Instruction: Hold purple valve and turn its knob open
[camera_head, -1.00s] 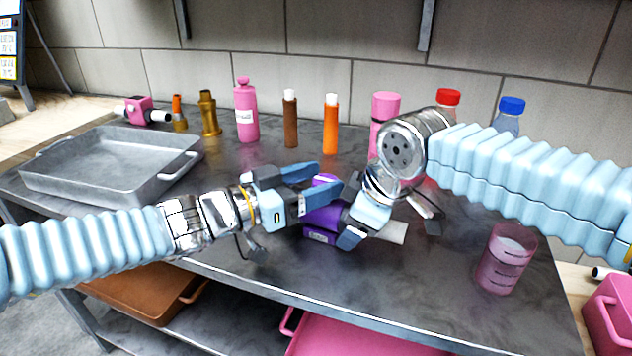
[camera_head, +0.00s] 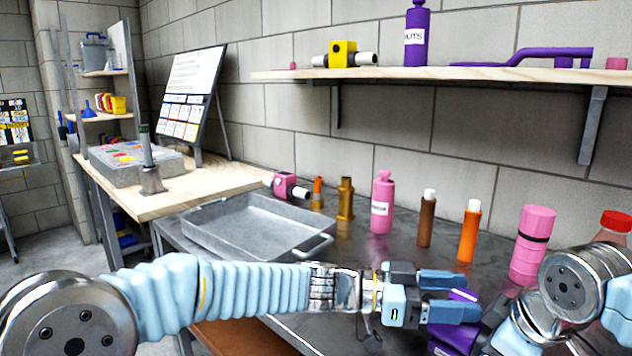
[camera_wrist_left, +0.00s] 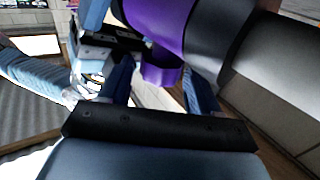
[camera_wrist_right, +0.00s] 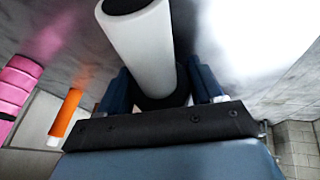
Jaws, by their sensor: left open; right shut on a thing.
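The purple valve (camera_head: 446,343) is low at the right of the head view, partly hidden by my grippers. In the left wrist view its purple body (camera_wrist_left: 165,22) fills the top, with a grey pipe at the right. Its small purple knob (camera_wrist_left: 160,72) sticks out between the fingers. My left gripper (camera_head: 474,297) is open, its fingers on either side of the knob; I cannot tell whether they touch it. My right gripper (camera_wrist_right: 160,85) is shut on the valve's white-and-black pipe end (camera_wrist_right: 142,38). In the head view my right wrist hides part of it.
A grey metal tray (camera_head: 203,214) is left on the dark table. Behind stand a pink bottle (camera_head: 381,205), a brown bottle (camera_head: 426,222), an orange bottle (camera_head: 468,235) and a pink cylinder (camera_head: 533,240). A wall shelf (camera_head: 430,75) holds a yellow valve (camera_head: 343,54) and a purple bottle (camera_head: 416,40).

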